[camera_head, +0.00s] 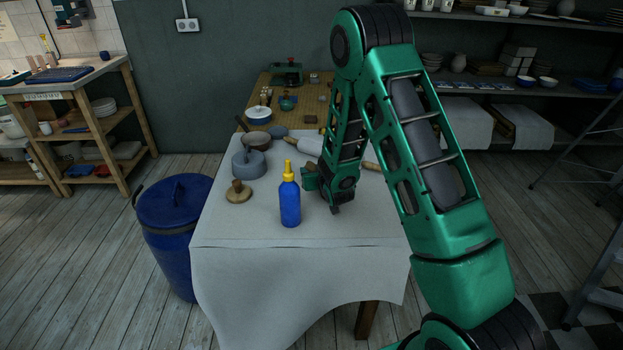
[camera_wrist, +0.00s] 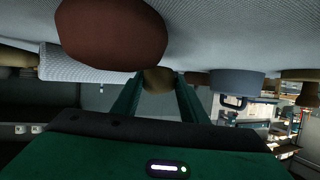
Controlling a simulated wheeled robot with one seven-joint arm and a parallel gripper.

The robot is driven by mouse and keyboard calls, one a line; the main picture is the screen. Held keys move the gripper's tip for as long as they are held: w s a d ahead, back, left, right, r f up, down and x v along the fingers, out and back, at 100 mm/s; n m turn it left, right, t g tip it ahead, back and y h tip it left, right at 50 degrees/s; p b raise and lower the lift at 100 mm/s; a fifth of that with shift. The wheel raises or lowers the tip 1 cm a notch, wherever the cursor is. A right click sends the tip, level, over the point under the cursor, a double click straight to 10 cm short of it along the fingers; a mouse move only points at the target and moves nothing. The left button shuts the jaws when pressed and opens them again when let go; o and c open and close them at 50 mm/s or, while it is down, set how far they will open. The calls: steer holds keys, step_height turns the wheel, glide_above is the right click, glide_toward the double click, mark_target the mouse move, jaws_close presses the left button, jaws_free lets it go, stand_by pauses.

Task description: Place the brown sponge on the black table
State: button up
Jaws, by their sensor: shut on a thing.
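My gripper (camera_head: 312,182) is low over the white-covered table, right of the blue bottle. It is shut on a small tan-brown rounded thing (camera_wrist: 158,80), which looks like the brown sponge; a bit of brown (camera_head: 311,168) also shows at the fingers in the head view. The fingers hide part of it, and I cannot tell whether it touches the cloth. A larger dark reddish-brown oval thing (camera_wrist: 110,35) is close to the wrist camera, beside the fingers. No table that is clearly black shows in either view.
The blue bottle with yellow cap (camera_head: 290,202) stands close left of my gripper. A blue bin (camera_head: 176,205) stands left. The table's front cloth (camera_head: 300,240) is clear.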

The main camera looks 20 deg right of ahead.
steer(key=shift+f, duration=1.15)
steer(key=shift+f, duration=0.1)
steer(key=o, duration=1)
steer(key=v, duration=1.2)
